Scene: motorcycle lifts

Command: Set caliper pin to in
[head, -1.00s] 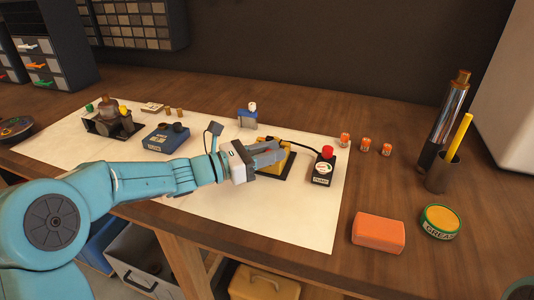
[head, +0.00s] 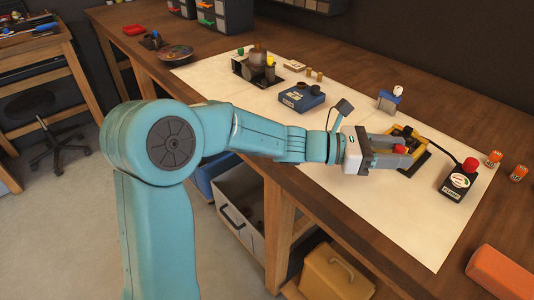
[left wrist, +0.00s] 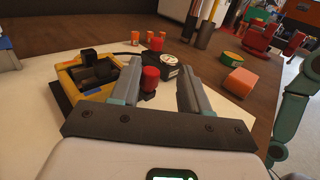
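The yellow caliper (head: 405,134) sits on a black plate on the white mat; it also shows at the left in the left wrist view (left wrist: 72,76). A red-capped pin (left wrist: 151,82) stands out beside it, and its red cap shows at my fingertips in the head view (head: 399,149). My left gripper (head: 408,152) is at the caliper's near side. Its two fingers (left wrist: 152,88) are apart, with the red cap between them and closer to the left finger. I see a gap on the cap's right side. The pin's inner end is hidden. My right gripper is not in view.
A black gauge box (head: 459,180) with a red knob stands right of the caliper, joined by a cable. A blue box (head: 301,97) and a blue-and-white item (head: 389,100) stand on the mat (head: 400,220). An orange block (head: 500,275) lies at the right.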

